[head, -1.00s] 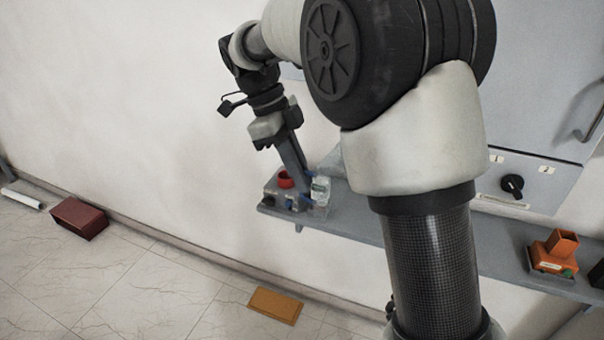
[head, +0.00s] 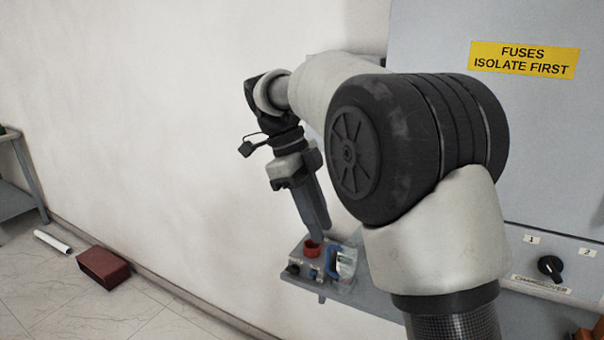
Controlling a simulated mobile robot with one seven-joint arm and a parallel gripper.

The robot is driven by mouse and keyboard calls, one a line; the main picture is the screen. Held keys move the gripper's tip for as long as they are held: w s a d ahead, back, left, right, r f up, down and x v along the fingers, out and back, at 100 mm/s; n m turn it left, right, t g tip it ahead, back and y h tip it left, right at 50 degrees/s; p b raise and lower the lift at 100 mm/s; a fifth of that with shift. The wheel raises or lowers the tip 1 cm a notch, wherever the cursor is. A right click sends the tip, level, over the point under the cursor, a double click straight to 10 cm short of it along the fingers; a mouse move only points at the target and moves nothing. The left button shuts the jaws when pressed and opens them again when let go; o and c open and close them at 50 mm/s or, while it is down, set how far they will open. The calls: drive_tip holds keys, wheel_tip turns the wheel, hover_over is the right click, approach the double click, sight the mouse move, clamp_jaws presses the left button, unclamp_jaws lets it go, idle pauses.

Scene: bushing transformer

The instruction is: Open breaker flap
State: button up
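A small grey breaker unit (head: 305,276) sits at the left end of a wall shelf. It carries a red ring (head: 313,250), a blue part (head: 331,262) and dark round controls. A clear, pale flap-like piece (head: 346,263) stands at its right side; whether this is the breaker flap, and how far open it is, I cannot tell. My gripper (head: 317,236) points down with its tips just above or behind the red ring, left of the clear piece. Its fingers look close together, but any gap is hidden. I see nothing held.
My arm covers the middle of the shelf (head: 372,300). A grey cabinet (head: 540,130) with a yellow fuse sign (head: 524,59) and a black rotary knob (head: 550,266) is at the right. A dark red box (head: 104,267) and white tube (head: 52,242) lie on the floor.

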drive_tip(key=p+v, duration=0.2)
drive_tip(key=v, duration=0.9)
drive_tip(key=shift+p, duration=0.3)
drive_tip(key=shift+a, duration=0.1)
drive_tip(key=s+d+r+n+t+y+p, duration=0.1)
drive_tip(key=s+d+r+n+t+y, duration=0.15)
drive_tip(key=s+d+n, duration=0.65)
drive_tip(key=s+d+f+n+t, duration=0.2)
drive_tip(key=s+d+f+n, duration=0.1)
drive_tip(key=s+n, duration=0.3)
drive_tip(key=s+d+f+n+t+y+p, duration=0.1)
drive_tip(key=s+d+f+n+t, duration=0.2)
drive_tip(key=s+f+n, duration=0.3)
drive_tip(key=shift+s+d+n, duration=0.45)
drive_tip(key=shift+s+n, duration=0.35)
drive_tip(key=shift+s, duration=0.05)
